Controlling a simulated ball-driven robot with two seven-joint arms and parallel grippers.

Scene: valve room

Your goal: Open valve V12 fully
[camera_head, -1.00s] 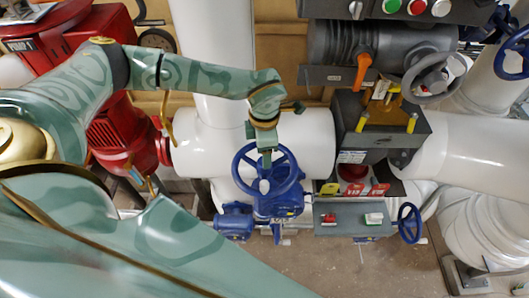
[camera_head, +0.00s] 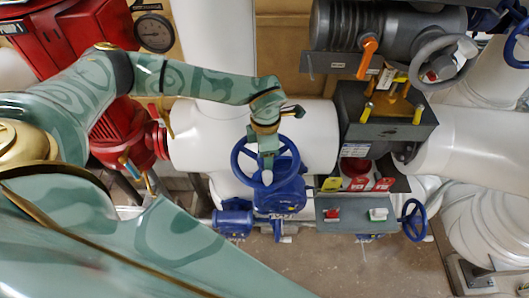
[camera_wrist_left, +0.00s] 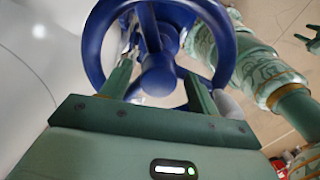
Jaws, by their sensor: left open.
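A blue handwheel (camera_head: 236,170) sits on a blue valve body (camera_head: 281,198) in front of a large white pipe. No V12 label can be read on it. My left gripper (camera_head: 267,174) is over the middle of this wheel. In the left wrist view the wheel (camera_wrist_left: 93,42) fills the top centre, and the open fingers of my left gripper (camera_wrist_left: 158,80) stand apart on either side of its hub. I cannot tell whether they touch the spokes. The near part of the rim is hidden by the gripper.
A smaller blue handwheel (camera_head: 413,220) is at the right beside a grey switch box (camera_head: 345,226). A dark open-topped box (camera_head: 385,131) with yellow posts stands right of the wheel. A grey handwheel (camera_head: 412,68) and an orange lever (camera_head: 368,50) are above. A red pump (camera_head: 120,125) is left.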

